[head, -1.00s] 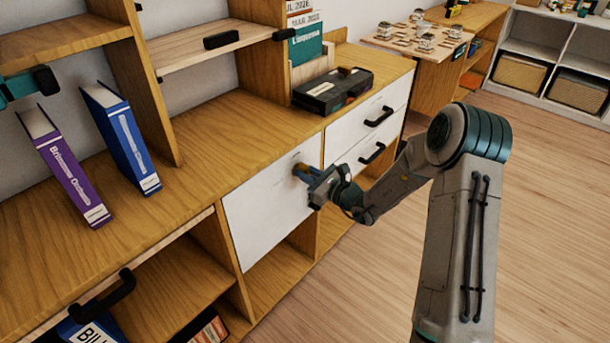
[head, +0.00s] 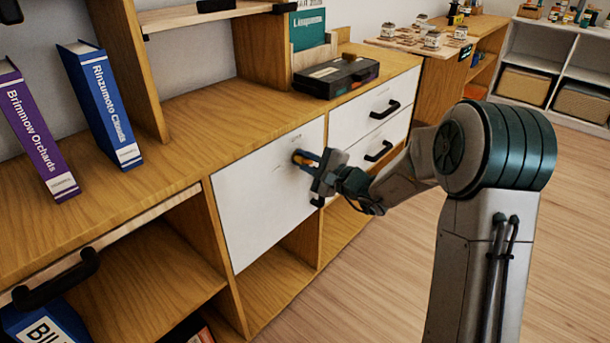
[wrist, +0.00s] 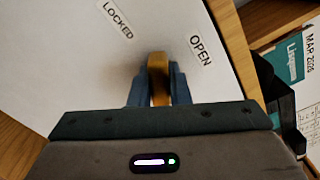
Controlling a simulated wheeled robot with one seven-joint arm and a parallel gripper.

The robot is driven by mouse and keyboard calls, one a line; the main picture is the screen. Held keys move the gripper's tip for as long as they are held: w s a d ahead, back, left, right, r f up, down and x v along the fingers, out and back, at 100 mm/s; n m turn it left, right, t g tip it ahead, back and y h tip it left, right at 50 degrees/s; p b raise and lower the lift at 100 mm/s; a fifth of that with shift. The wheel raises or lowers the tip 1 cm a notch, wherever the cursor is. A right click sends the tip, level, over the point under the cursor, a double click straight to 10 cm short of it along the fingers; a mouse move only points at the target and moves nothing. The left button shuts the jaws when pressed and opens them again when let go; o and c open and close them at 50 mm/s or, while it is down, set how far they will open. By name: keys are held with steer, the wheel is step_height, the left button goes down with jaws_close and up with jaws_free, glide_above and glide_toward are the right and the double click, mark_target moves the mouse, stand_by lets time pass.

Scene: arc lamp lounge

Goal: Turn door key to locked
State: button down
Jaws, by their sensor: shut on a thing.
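The white door (head: 262,192) of the wooden cabinet is closed. Its brass-coloured key (head: 300,158) sticks out near the door's upper right. My gripper (head: 312,163) is shut on the key, its blue fingers on either side of it. In the wrist view the key (wrist: 158,78) stands between the fingertips, its far end between the OPEN label (wrist: 201,50) and the LOCKED label (wrist: 115,20). It lies nearer the OPEN label in that view. The lock behind the key is hidden.
White drawers with black handles (head: 385,109) lie right of the door. A black case (head: 337,76) stands on the cabinet top, with blue (head: 100,105) and purple (head: 36,130) books to the left. Open wooden floor (head: 390,270) lies in front.

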steer(key=n+b, duration=0.1)
steer(key=b, duration=0.2)
steer(key=f+n+b, duration=0.1)
steer(key=n+b, duration=0.1)
steer(key=shift+a+b, duration=0.1)
steer(key=shift+b, duration=0.3)
steer(key=shift+r+n+b, duration=0.15)
steer(key=shift+n+b, duration=0.45)
steer(key=shift+b, duration=0.25)
steer(key=shift+r, duration=0.1)
steer(key=c, duration=1.4)
jaws_free()
steer(key=shift+o, duration=0.2)
steer(key=p+v, duration=0.3)
steer(key=v, duration=1.1)
steer(key=shift+a, duration=0.1)
